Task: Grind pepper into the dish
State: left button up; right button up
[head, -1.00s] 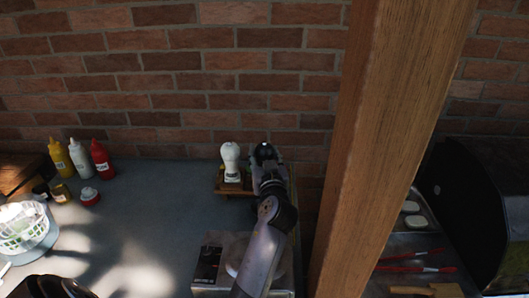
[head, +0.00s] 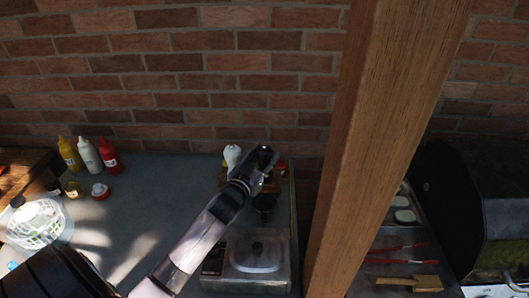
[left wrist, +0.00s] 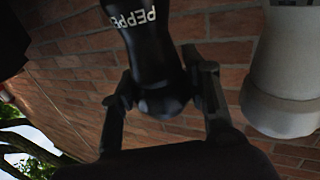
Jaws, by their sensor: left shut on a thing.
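My left gripper (head: 262,163) is at the back of the counter, beside a white mill (head: 232,155). In the left wrist view its fingers (left wrist: 164,98) are shut on a black pepper mill (left wrist: 148,50) with white lettering that reads "PEPPE". In that view the white mill (left wrist: 285,70) stands close on the right, apart from the pepper mill. In the head view the arm hides most of the pepper mill. A pale dish-like thing (head: 256,258) with a dark knob sits at the front; I cannot tell if it is the task's dish. My right gripper is not in view.
A wooden rack (head: 280,184) stands under the white mill by the brick wall. Yellow (head: 70,154), white (head: 89,157) and red bottles (head: 108,155) stand at left, near a white basket (head: 38,224). A thick wooden post (head: 395,120) bounds the right. The counter's middle is clear.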

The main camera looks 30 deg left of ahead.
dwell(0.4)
pick_arm(q)
jog(key=o, duration=1.2)
jog(key=s, duration=0.4)
jog(key=s+d, duration=0.1)
jog(key=s, duration=0.7)
jog(key=shift+d, duration=0.2)
